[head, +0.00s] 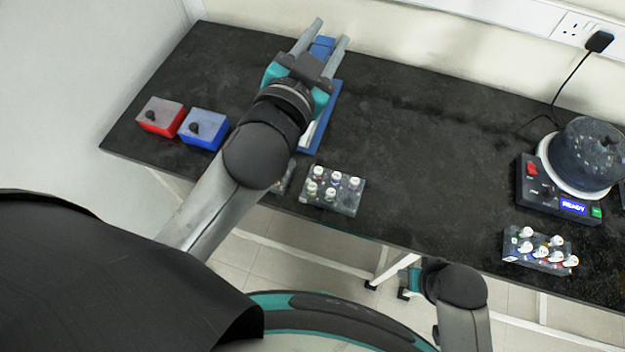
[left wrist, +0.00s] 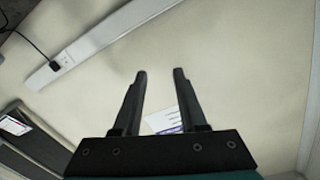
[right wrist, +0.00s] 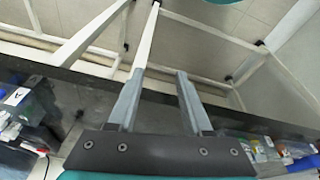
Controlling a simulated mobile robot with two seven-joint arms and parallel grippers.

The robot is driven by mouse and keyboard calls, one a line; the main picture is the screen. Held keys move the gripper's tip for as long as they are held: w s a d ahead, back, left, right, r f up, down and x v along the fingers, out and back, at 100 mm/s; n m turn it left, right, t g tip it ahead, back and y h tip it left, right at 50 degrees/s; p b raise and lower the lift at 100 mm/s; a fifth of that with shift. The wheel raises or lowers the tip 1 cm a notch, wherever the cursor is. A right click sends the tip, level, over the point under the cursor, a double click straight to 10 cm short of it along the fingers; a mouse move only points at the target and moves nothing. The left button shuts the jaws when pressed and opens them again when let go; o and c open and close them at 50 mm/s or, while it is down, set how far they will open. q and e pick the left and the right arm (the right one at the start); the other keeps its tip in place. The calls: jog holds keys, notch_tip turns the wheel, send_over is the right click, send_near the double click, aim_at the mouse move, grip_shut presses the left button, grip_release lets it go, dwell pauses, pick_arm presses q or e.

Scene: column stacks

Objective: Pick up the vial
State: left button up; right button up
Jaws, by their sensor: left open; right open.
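Several white-capped vials (head: 336,176) stand in a clear rack (head: 345,206) near the front edge of the bench. More vials with white caps and coloured bands (head: 541,252) stand in a second rack at the right. Which one is the task's vial I cannot tell. My left gripper (head: 331,32) is open and empty over the back of the bench, well beyond the racks; in the left wrist view (left wrist: 160,74) it faces the wall. My right gripper (head: 406,284) is low by the front edge, between the two racks; the right wrist view (right wrist: 160,75) shows it open and empty.
A red box (head: 160,117) and a blue box (head: 203,129) sit at the left. A blue item (head: 330,118) lies partly under my left arm. A round machine (head: 585,155) with a "READY" display stands at the right. The middle of the black bench (head: 430,150) is clear.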

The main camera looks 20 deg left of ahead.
pick_arm(q)
jog(key=s+d+r+m+h, duration=0.4)
jog(key=d+r+m+h, duration=0.9)
jog(key=m+h, duration=0.15)
jog(key=s+d+f+m+g+h, duration=0.1)
jog(key=s+d+f+m+g, duration=0.95)
jog(key=m+g, duration=0.75)
jog(key=y, duration=1.7)
send_over(313, 186)
notch_tip(313, 186, down, 17)
jog(key=shift+m+t, duration=0.25)
jog(key=shift+t, duration=0.05)
jog(key=f, duration=0.9)
jog(key=shift+a+b, duration=0.2)
jog(key=shift+b, duration=0.15)
jog(key=shift+d+f, duration=0.15)
jog(key=shift+f, duration=2.9)
pick_arm(e)
jog(key=s+d+f+g, duration=0.1)
jog(key=s+f, duration=0.8)
jog(key=f, duration=0.3)
jog(key=s+d+f, duration=0.2)
jog(key=s+f, duration=0.7)
jog(key=f, duration=0.3)
jog(key=shift+g, duration=0.4)
jog(key=shift+s+f, duration=0.1)
